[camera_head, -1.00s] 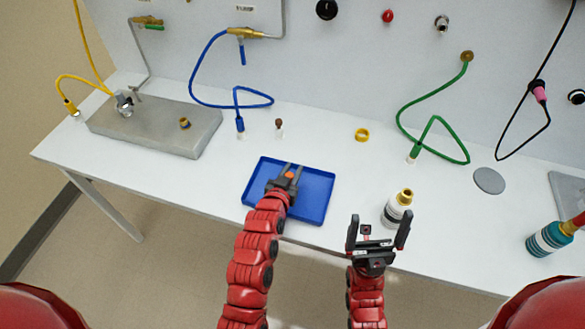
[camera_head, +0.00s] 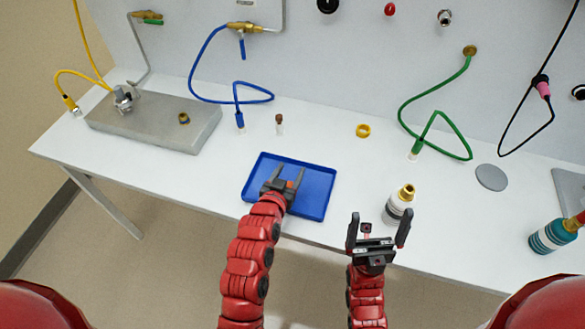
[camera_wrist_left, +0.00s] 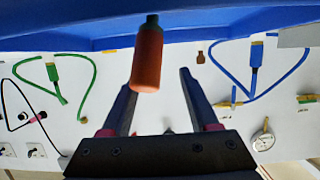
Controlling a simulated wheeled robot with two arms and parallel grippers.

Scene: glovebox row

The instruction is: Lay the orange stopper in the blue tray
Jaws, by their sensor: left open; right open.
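The orange stopper (camera_head: 291,184) shows as a small orange spot between the fingers of my left gripper (camera_head: 287,172), over the blue tray (camera_head: 318,205). In the left wrist view the stopper (camera_wrist_left: 147,58) is an orange cylinder with a dark narrow end against the blue tray (camera_wrist_left: 60,38). My left gripper (camera_wrist_left: 158,82) is open there, its fingers apart on either side below the stopper. I cannot tell whether the stopper rests on the tray floor. My right gripper (camera_head: 377,232) is open and empty in front of the table edge.
A white bottle with a gold cap (camera_head: 399,205) stands right of the tray. A small brown-topped vial (camera_head: 279,123) and a yellow ring (camera_head: 362,131) are behind it. A grey block (camera_head: 160,128) lies left. Blue and green hoses (camera_head: 436,116) lie at the back.

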